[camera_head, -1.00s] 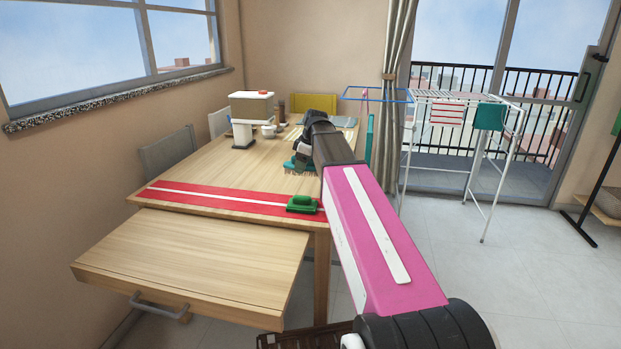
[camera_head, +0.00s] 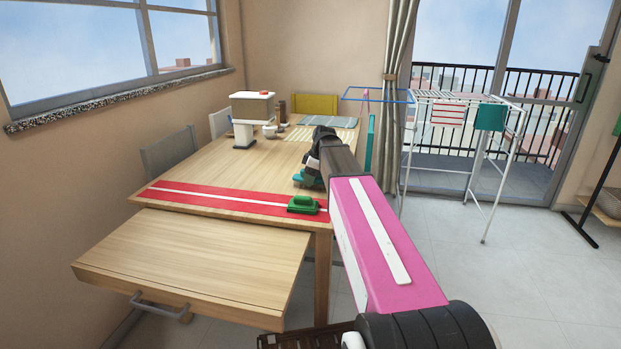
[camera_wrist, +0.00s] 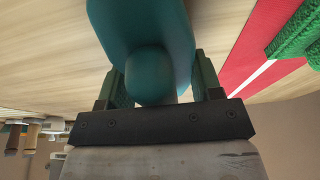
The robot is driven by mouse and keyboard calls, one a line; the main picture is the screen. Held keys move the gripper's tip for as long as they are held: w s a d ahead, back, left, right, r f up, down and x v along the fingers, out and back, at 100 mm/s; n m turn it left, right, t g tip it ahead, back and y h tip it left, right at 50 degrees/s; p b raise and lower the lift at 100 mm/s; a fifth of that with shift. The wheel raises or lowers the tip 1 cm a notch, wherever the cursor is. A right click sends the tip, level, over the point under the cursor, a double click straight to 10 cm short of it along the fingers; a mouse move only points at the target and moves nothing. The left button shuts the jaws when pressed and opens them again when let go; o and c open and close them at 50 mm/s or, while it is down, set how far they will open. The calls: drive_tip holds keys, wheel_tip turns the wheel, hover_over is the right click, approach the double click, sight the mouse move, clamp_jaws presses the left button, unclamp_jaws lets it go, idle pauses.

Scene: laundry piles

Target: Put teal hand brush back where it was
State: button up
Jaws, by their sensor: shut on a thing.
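The teal hand brush (camera_wrist: 150,75) fills the top middle of the wrist view, between the two fingers of my gripper (camera_wrist: 160,92). My gripper is shut on it. In the head view the brush (camera_head: 300,180) shows only in part below my gripper (camera_head: 310,176), over the right side of the wooden table (camera_head: 215,165). My arm hides the rest of it. I cannot tell whether the brush touches the table top.
A red strip with a white line (camera_head: 215,199) crosses the table's near edge. A green brush (camera_head: 303,204) sits on its right end. A dispenser-like appliance (camera_head: 250,108) stands farther back. The table's middle is clear.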

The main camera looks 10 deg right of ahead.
drive_tip(key=shift+f, duration=0.1)
drive_tip(key=o, duration=0.9)
drive_tip(key=v, duration=1.2)
